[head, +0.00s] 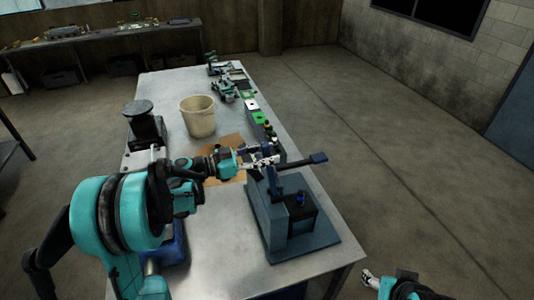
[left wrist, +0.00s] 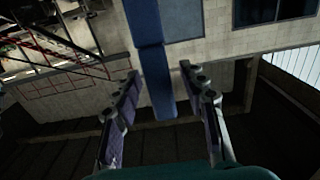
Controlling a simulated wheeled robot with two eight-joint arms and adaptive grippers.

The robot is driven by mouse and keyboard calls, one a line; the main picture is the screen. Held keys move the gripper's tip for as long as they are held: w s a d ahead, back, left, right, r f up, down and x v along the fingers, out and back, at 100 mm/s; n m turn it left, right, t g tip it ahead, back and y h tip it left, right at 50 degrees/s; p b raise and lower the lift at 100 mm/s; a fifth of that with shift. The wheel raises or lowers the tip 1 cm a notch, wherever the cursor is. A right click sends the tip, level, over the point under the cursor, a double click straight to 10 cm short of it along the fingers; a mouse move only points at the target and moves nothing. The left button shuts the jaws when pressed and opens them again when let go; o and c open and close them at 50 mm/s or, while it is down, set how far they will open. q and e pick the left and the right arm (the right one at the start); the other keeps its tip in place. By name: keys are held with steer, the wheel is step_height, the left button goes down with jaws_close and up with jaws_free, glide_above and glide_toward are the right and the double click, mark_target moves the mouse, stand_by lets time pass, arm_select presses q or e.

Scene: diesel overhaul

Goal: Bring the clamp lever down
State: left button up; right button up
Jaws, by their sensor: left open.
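The clamp lever (head: 303,162) is a dark blue bar with a wider end. It sticks out to the right above the blue-grey clamp fixture (head: 268,216), roughly level in the head view. My left gripper (head: 266,162) is open beside the lever, at its left part. In the left wrist view a blue bar (left wrist: 153,70), likely the lever, comes down from the top between the two spread fingers (left wrist: 162,105), with gaps on both sides. My right gripper (head: 370,279) shows only partly at the bottom edge; its opening is unclear.
The fixture stands on the near right corner of a long metal table (head: 215,262). A beige bucket (head: 198,117), a dark round-topped stand (head: 143,122) and a row of small parts (head: 252,106) stand farther back. The floor to the right is clear.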

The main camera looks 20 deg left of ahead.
arm_select(q)
jaws_close()
steer(key=shift+d+r, duration=0.1)
steer(key=shift+d, duration=0.05)
